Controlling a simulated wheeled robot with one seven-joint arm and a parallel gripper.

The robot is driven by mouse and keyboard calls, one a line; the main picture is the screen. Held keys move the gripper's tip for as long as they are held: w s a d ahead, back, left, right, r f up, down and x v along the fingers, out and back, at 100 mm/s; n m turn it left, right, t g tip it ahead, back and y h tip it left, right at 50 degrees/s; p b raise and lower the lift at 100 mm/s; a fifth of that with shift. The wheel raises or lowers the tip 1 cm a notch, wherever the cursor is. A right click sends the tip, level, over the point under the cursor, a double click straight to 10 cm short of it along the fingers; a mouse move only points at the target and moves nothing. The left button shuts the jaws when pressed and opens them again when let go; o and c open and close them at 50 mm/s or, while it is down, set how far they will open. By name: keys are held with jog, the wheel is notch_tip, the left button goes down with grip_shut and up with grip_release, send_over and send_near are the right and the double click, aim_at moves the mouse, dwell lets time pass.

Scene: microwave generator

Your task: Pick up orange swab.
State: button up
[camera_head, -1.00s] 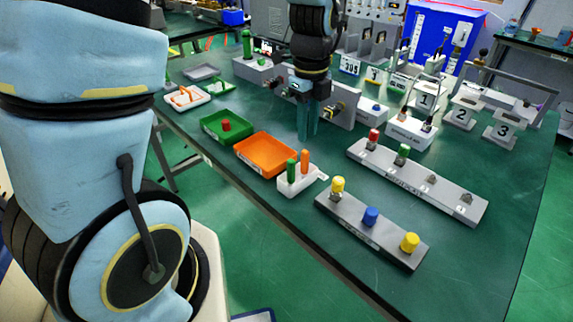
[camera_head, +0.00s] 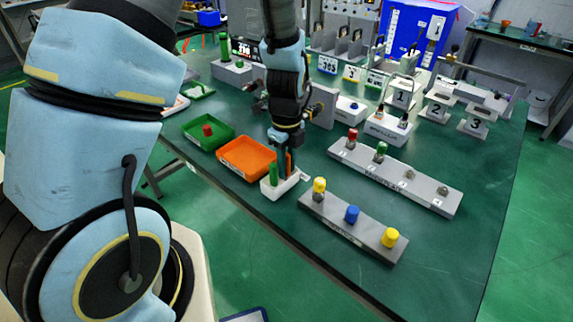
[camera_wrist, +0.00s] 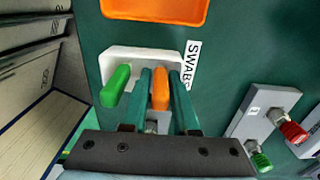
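The orange swab (camera_wrist: 160,88) stands in a white holder labelled SWABS (camera_wrist: 112,55) in the wrist view. My gripper (camera_wrist: 161,85) is down at the holder with one teal finger on each side of the orange swab. Little or no gap shows between the fingers and the swab, and I cannot tell whether they press on it. A green swab (camera_wrist: 115,86) stands in the same holder, left of my fingers. In the head view my gripper (camera_head: 284,165) partly hides the orange swab (camera_head: 289,163), beside the green swab (camera_head: 273,174).
An orange tray (camera_head: 245,158) and a green tray (camera_head: 212,143) with a red piece lie left of the holder (camera_head: 270,190). Grey racks with yellow and blue caps (camera_head: 340,215) and red and green caps (camera_head: 400,180) lie to the right.

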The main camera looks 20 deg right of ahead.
grip_shut()
dwell(0.6)
